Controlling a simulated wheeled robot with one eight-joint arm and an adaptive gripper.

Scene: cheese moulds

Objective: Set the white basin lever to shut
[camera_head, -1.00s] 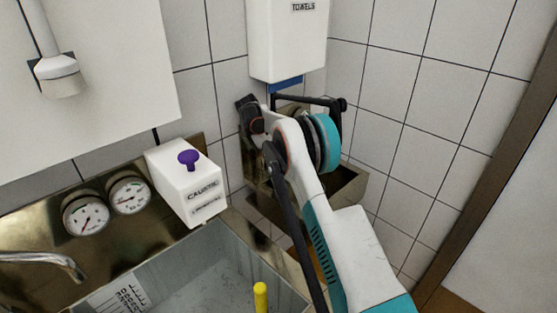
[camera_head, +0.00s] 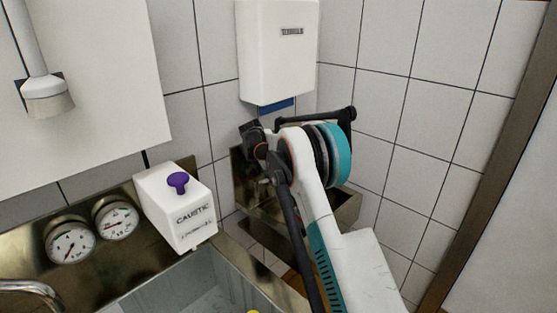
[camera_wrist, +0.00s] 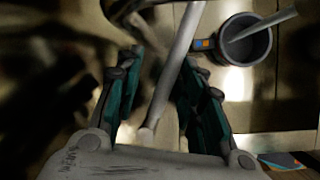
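In the wrist view, my gripper (camera_wrist: 160,68) is open, with a dark teal-padded finger on each side. A pale, straight rod with a rounded end (camera_wrist: 168,85) runs between the fingers, and I see gaps on both sides of it. It looks like the white basin lever, but its pivot is not clear. In the head view, the small metal basin (camera_head: 345,207) in the corner is partly hidden behind my arm. The lever and my fingertips cannot be made out there.
A dark round cup (camera_wrist: 245,42) with a pale stick stands right of the fingers in the wrist view. In the head view, a towel dispenser (camera_head: 278,60) hangs above my arm. A white caustic box (camera_head: 177,207) and two gauges (camera_head: 70,242) line the large sink (camera_head: 235,262).

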